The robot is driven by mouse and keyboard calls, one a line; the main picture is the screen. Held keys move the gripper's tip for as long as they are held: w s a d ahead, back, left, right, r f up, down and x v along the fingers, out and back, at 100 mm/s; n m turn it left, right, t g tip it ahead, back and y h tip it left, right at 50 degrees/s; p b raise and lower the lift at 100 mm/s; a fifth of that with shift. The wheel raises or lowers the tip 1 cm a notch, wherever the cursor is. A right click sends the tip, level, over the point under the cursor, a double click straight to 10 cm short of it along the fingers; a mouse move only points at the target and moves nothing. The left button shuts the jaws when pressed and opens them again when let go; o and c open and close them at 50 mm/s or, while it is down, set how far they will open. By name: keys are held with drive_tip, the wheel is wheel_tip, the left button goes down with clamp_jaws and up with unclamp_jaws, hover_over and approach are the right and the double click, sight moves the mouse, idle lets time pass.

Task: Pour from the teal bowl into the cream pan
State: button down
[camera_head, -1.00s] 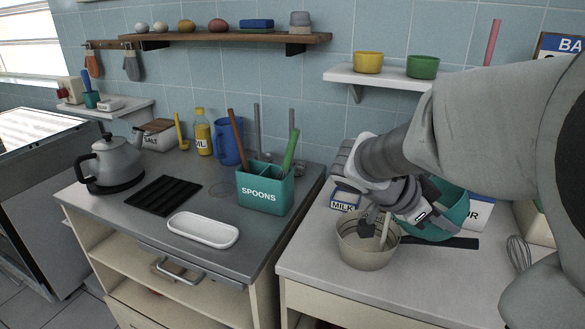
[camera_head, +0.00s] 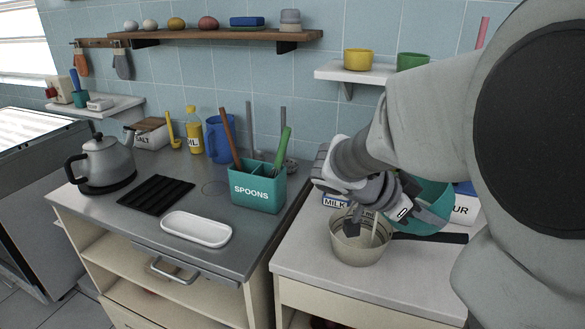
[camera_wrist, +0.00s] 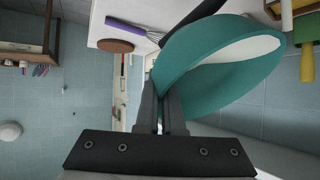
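The teal bowl (camera_head: 432,203) is held tilted steeply on its side at the right of the cream pan. It also fills the upper middle of the wrist view (camera_wrist: 205,75), where its pale inside shows. My gripper (camera_head: 352,228) has its fingers closed on the bowl's wall in the wrist view (camera_wrist: 165,112). The cream pan (camera_head: 358,251) stands upright on the white counter, its dark handle pointing right. My gripper is directly above the pan's opening and hides part of it. A pale narrow strip shows over the pan; I cannot tell whether it is a poured stream.
A milk box (camera_head: 334,201) stands behind the pan and a flour box (camera_head: 465,208) behind the bowl. The teal spoons holder (camera_head: 258,190) is on the grey counter at the left, beside a white tray (camera_head: 196,229). The white counter's front is clear.

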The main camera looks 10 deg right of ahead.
drive_tip(key=shift+w+a+r+g+h+p, duration=0.15)
drive_tip(key=shift+a+r+h+p, duration=0.05)
drive_tip(key=shift+r+h+p, duration=0.2)
drive_tip(key=shift+w+a+r+g+h+p, duration=0.15)
drive_tip(key=shift+r+h+p, duration=0.1)
drive_tip(key=shift+p, duration=0.25)
idle(0.6)
drive_tip(key=shift+w+a+f+n+h+p, duration=0.25)
drive_tip(key=shift+a+n+h+p, duration=0.1)
drive_tip(key=shift+n+h, duration=0.25)
idle(1.0)
drive_tip(key=shift+w+a+r+n+g+h+p, duration=0.3)
drive_tip(key=shift+a+r+h+p, duration=0.25)
drive_tip(key=shift+h+p, duration=0.25)
drive_tip(key=shift+w+a+r+n+g+h+p, duration=0.2)
drive_tip(key=shift+w+a+r+g+h+p, duration=0.15)
drive_tip(key=shift+r+h+p, duration=0.3)
idle(1.3)
drive_tip(key=shift+w+a+r+n+h+p, duration=0.1)
drive_tip(key=shift+w+a+n+h+p, duration=0.1)
drive_tip(key=shift+w+a+h, duration=0.15)
drive_tip(key=shift+w+a+r+n+h+p, duration=0.15)
drive_tip(key=shift+a+h, duration=0.1)
drive_tip(key=shift+a, duration=0.2)
